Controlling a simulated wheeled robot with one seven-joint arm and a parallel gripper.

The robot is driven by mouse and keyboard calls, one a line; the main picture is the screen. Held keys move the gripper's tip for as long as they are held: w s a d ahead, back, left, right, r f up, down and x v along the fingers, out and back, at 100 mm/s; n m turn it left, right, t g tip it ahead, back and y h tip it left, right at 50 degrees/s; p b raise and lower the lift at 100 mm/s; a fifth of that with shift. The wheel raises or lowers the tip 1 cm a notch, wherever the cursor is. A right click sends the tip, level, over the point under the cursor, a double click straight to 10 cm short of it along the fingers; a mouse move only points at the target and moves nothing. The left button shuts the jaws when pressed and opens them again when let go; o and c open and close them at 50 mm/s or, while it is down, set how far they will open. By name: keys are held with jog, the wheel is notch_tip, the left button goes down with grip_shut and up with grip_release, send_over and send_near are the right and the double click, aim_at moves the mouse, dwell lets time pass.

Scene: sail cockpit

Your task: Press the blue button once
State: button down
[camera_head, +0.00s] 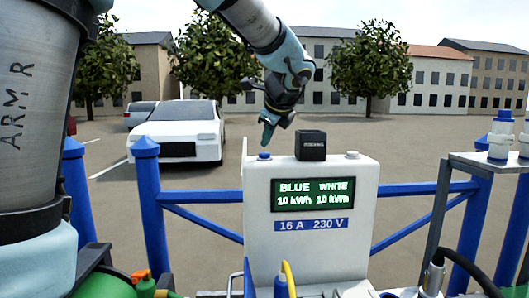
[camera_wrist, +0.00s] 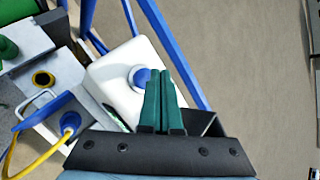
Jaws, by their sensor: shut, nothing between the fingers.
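A white power pedestal (camera_head: 310,245) stands upright in the middle of the head view. The blue button (camera_head: 264,156) is a small round cap on the left of its top; it also shows in the wrist view (camera_wrist: 140,77). My gripper (camera_head: 266,143) has slim green fingers, shut together with nothing between them, pointing down just above the blue button. A small gap seems to show between tips and button in the head view. In the wrist view, the fingertips (camera_wrist: 159,72) partly cover the button's right side. A white button (camera_head: 352,154) sits at the right of the top.
A black box (camera_head: 311,145) stands on the pedestal top between the two buttons. The front display (camera_head: 313,194) reads BLUE and WHITE, 10 kWh each. Blue railings (camera_head: 415,225) run on both sides. A blue plug (camera_wrist: 70,120) with a yellow cable is near the pedestal.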

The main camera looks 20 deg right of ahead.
aim_at(267, 154)
jog(key=shift+r, duration=0.15)
notch_tip(267, 154, up, 5)
jog(key=p, duration=0.4)
jog(key=shift+p, duration=0.3)
dwell(0.4)
